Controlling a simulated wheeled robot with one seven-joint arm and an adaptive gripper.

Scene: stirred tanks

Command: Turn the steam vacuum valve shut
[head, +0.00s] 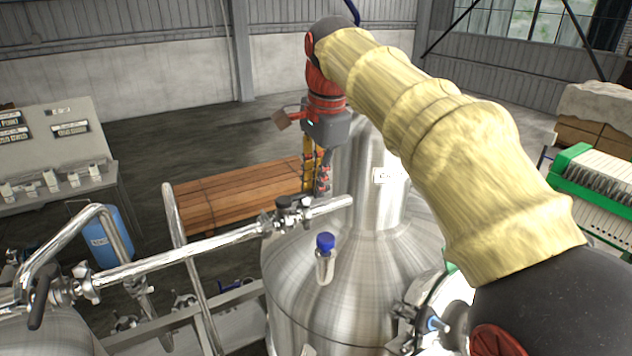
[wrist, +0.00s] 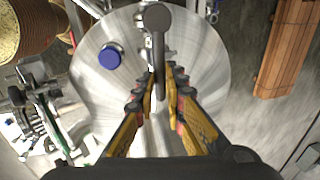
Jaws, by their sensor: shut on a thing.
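The valve with a dark top (head: 290,203) sits on the steel pipe beside the tank's neck. In the wrist view its grey lever (wrist: 157,48) runs from a round hub at the top down between my fingertips. My gripper (head: 317,188) points down above the pipe, close to the valve. In the wrist view my gripper (wrist: 161,78) has its yellow and dark fingers shut on the lever's free end. The lever lies roughly across the pipe's line in the head view, but its exact angle is hidden by the fingers.
The steel tank (head: 300,290) stands below, with a blue-capped fitting (head: 325,243) near the valve. The pipe (head: 180,257) runs left to another dark-handled valve (head: 40,297). A control desk (head: 50,150) and a wooden stack (head: 235,205) stand behind.

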